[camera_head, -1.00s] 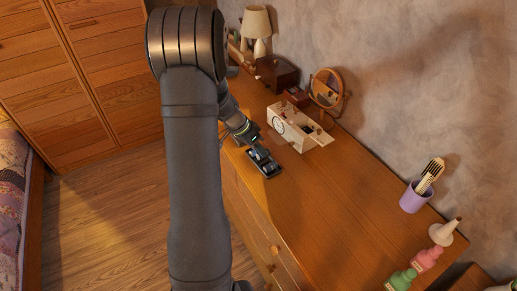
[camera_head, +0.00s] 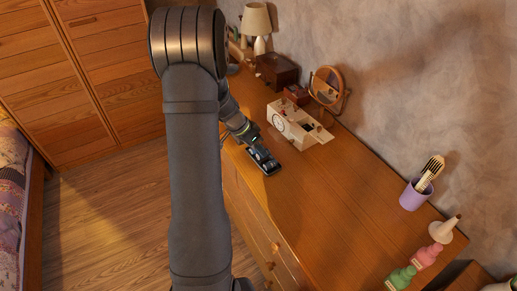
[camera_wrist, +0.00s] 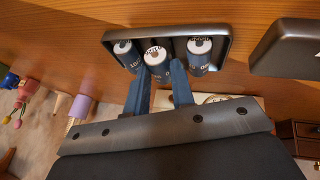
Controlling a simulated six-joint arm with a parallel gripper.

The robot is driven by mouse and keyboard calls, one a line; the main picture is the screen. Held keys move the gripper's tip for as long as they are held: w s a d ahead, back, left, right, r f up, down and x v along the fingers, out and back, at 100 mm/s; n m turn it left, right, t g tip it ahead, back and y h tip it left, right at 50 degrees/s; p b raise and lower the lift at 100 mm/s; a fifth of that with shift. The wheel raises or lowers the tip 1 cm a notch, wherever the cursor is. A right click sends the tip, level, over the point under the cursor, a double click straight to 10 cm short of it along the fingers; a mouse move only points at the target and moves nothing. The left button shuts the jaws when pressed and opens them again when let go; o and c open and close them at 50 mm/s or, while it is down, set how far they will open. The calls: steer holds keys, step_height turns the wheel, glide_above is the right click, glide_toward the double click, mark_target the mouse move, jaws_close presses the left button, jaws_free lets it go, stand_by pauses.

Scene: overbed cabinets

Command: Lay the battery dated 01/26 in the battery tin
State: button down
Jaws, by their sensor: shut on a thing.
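The battery tin (camera_wrist: 225,24) is a dark, shallow open tray; in the head view it (camera_head: 272,172) lies near the dresser's front edge. In the wrist view, one battery (camera_wrist: 125,54) stands out at its left and another (camera_wrist: 199,56) at its right. My gripper (camera_wrist: 163,72) is shut on a third battery (camera_wrist: 155,57), between those two. I cannot tell whether the held battery touches the tin floor. The printed dates are only partly readable. In the head view my gripper (camera_head: 255,149) is right over the tin, hiding part of it.
A dark grey flat piece (camera_wrist: 288,48) lies beside the tin in the wrist view. In the head view a white clock box (camera_head: 290,126) stands just behind the tin, with a round mirror (camera_head: 326,86) beyond. The dresser top to the right is clear up to a purple cup (camera_head: 415,195).

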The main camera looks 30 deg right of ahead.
steer(key=shift+f, duration=0.2)
steer(key=shift+f, duration=0.3)
steer(key=c, duration=1.6)
jaws_free()
steer(key=shift+r, duration=0.15)
steer(key=shift+r, duration=1.55)
